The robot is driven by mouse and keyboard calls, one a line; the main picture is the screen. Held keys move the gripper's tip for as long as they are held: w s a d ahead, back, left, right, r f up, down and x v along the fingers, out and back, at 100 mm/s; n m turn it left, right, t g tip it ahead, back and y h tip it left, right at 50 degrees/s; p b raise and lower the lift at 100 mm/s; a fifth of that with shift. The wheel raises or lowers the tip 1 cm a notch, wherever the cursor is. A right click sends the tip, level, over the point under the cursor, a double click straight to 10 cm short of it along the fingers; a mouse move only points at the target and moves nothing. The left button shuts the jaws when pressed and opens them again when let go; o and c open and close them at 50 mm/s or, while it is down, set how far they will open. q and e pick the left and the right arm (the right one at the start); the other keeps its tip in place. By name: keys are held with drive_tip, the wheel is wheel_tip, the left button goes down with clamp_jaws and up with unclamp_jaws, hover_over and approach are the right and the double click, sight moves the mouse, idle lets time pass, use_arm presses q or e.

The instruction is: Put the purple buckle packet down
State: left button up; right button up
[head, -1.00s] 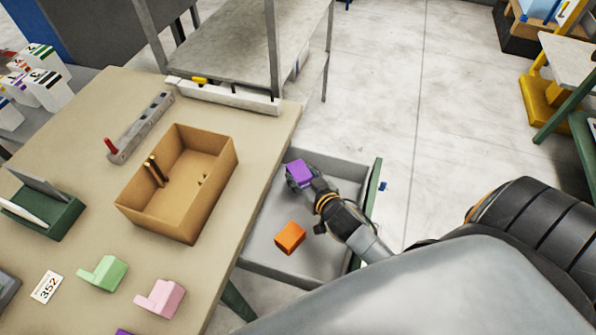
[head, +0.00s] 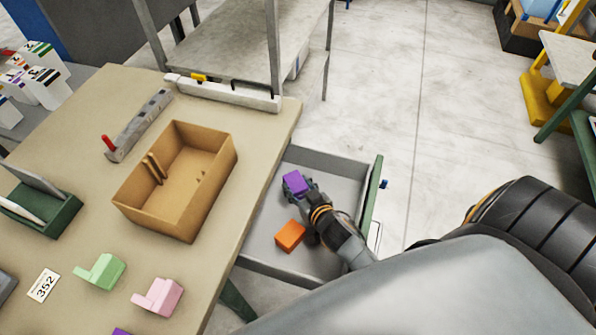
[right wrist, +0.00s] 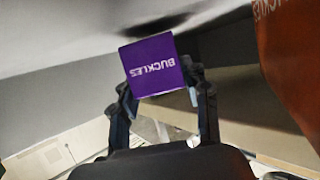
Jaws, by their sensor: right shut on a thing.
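The purple buckle packet (head: 296,183) is held in my right gripper (head: 301,186), inside the open grey drawer (head: 335,165). In the right wrist view the packet (right wrist: 154,65) shows its "BUCKLES" label upside down, with the fingers of my right gripper (right wrist: 163,98) on both sides of it. I cannot tell whether the packet touches the drawer floor. An orange packet (head: 290,235) lies in the drawer nearer to me; an orange-brown surface with lettering (right wrist: 290,50) fills the right of the wrist view. My left gripper is not in view.
The drawer has a green front (head: 371,200) on its right side. The tan table (head: 215,265) at left holds an open cardboard box (head: 160,215), a green block (head: 101,271) and a pink block (head: 158,297). The drawer floor around the packets is mostly clear.

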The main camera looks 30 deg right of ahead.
drive_tip(key=shift+f, duration=0.2)
drive_tip(key=o, duration=1.2)
drive_tip(key=shift+s+f, duration=0.1)
drive_tip(key=shift+o, duration=0.2)
drive_tip(key=shift+f, duration=0.1)
drive_tip(key=shift+r, duration=0.45)
drive_tip(key=shift+s+r+p, duration=0.25)
drive_tip(key=shift+p, duration=0.15)
drive_tip(key=v, duration=0.6)
drive_tip(key=shift+s+r+b, duration=0.1)
drive_tip(key=shift+r+b, duration=0.15)
drive_tip(key=shift+b, duration=0.1)
drive_tip(key=shift+s+r, duration=0.15)
drive_tip(key=shift+s, duration=0.1)
